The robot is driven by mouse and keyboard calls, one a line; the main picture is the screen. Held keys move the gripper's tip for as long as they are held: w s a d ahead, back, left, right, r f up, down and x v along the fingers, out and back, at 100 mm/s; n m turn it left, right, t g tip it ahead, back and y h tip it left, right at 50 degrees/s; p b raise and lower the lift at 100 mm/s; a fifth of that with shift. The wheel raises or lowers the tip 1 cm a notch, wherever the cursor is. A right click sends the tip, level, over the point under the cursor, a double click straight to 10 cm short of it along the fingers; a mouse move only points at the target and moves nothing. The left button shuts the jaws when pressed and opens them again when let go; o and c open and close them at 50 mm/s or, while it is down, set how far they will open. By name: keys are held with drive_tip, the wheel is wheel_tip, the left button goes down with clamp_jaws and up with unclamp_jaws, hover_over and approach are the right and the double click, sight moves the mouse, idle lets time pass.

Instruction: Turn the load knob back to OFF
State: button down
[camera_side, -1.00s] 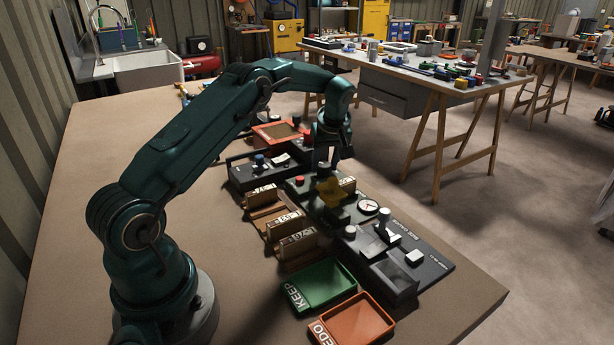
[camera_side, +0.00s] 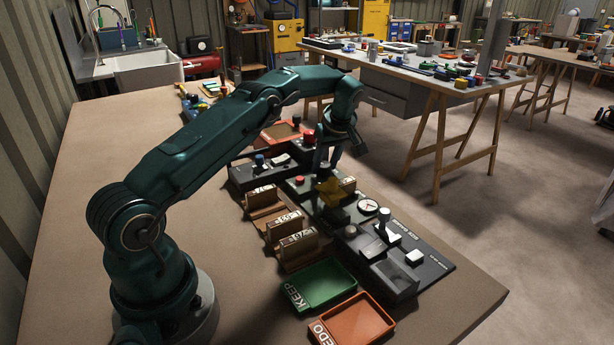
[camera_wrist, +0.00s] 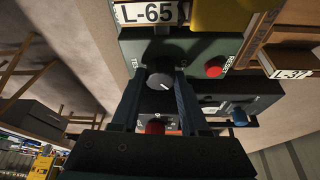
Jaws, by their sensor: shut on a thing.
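The load knob (camera_wrist: 160,80) is a round dark knob with a white pointer line, on a dark green panel (camera_wrist: 196,48). In the wrist view my gripper (camera_wrist: 158,84) has one finger on each side of it, shut on it. The pointer slants toward the lower right in that view. The lettering beside the knob is partly covered, and I cannot read an OFF mark. In the side view my gripper (camera_side: 322,168) is down at the panel, and I cannot make out the knob there.
A red button (camera_wrist: 214,71) sits beside the knob. Brown racks with tags (camera_side: 290,245), a green KEEP tray (camera_side: 320,286) and an orange tray (camera_side: 358,318) stand nearer. Bare bench lies left.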

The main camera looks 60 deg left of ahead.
sight(325, 165)
drive_tip(key=c, duration=0.7)
unclamp_jaws()
drive_tip(key=shift+v, duration=2.55)
